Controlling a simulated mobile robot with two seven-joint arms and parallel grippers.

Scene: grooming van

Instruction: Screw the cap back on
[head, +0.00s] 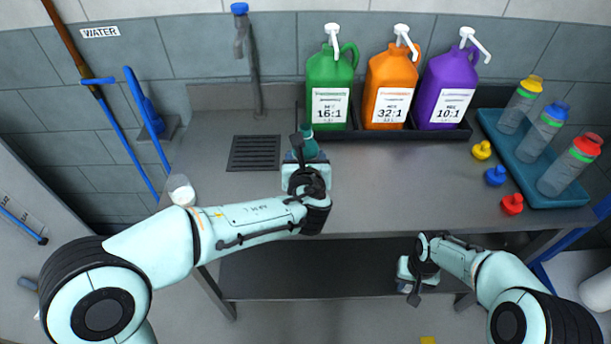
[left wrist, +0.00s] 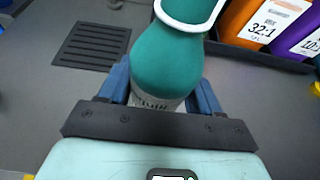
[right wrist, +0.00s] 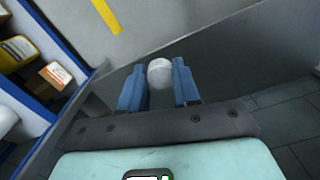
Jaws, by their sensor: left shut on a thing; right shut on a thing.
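A teal bottle (head: 308,145) is at the counter, in front of the green jug. My left gripper (head: 305,166) is shut on it. In the left wrist view the bottle (left wrist: 168,62) sits between the blue fingers (left wrist: 162,90), with a white band round its upper part; its top end is cut off by the frame. In the right wrist view a small white round cap (right wrist: 160,73) is held between the blue fingertips of my right gripper (right wrist: 160,84). In the head view my right gripper (head: 406,278) is low, in front of the counter, and the cap cannot be made out.
Green (head: 330,75), orange (head: 391,75) and purple (head: 449,75) jugs stand in a black tray at the back. A blue tray (head: 565,192) with bottles is at the right, with small colored caps beside it. A white cup (head: 181,190) stands left. The counter middle is clear.

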